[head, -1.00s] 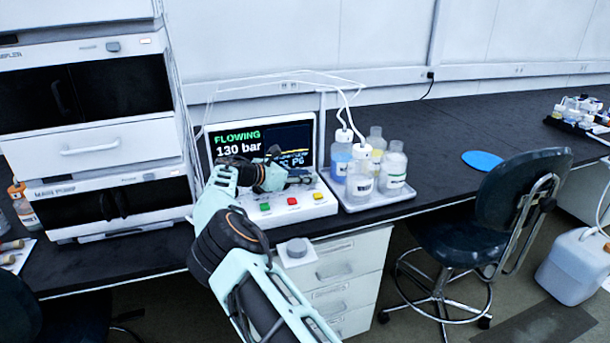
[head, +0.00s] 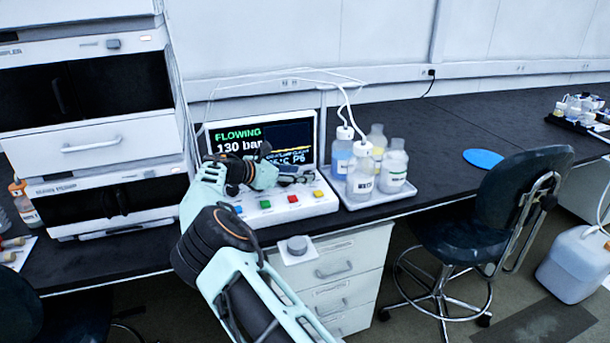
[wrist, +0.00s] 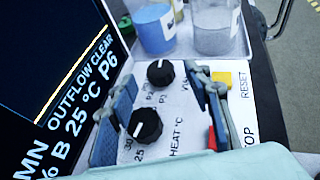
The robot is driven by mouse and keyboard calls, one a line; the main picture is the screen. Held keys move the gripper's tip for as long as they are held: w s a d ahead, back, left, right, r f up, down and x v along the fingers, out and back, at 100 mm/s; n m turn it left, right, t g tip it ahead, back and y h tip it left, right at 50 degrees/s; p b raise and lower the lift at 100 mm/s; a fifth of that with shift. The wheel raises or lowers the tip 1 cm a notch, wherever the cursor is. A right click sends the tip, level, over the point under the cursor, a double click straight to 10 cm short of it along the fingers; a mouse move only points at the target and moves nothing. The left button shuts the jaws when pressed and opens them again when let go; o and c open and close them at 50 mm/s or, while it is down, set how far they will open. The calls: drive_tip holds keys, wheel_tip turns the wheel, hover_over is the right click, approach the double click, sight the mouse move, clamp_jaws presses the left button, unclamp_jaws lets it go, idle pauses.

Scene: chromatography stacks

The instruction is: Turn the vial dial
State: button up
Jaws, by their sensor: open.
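The vial dial (wrist: 160,72) is a black round knob with a white mark, on the white sloped panel of the control console. Lettering beside it includes "P3" and a partly hidden word. A second black knob, the heat dial (wrist: 145,125), sits below it in the wrist view. My gripper (wrist: 161,77) is open, with one blue-grey finger to each side of the knobs. The vial dial lies between the fingertips, with no clear contact visible. In the head view my gripper (head: 288,179) is over the console panel, and the knobs are hard to make out.
The console screen (head: 240,146) reads "FLOWING", "130 bar" and P6. A tray (head: 386,199) of bottles with tubing stands right of the console. Tall instrument stacks (head: 90,215) stand left.

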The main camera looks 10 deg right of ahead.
drive_tip(key=v, duration=0.8)
drive_tip(key=shift+s+a+r, duration=0.1)
drive_tip(key=shift+a, duration=0.15)
drive_tip(key=shift+r, duration=0.1)
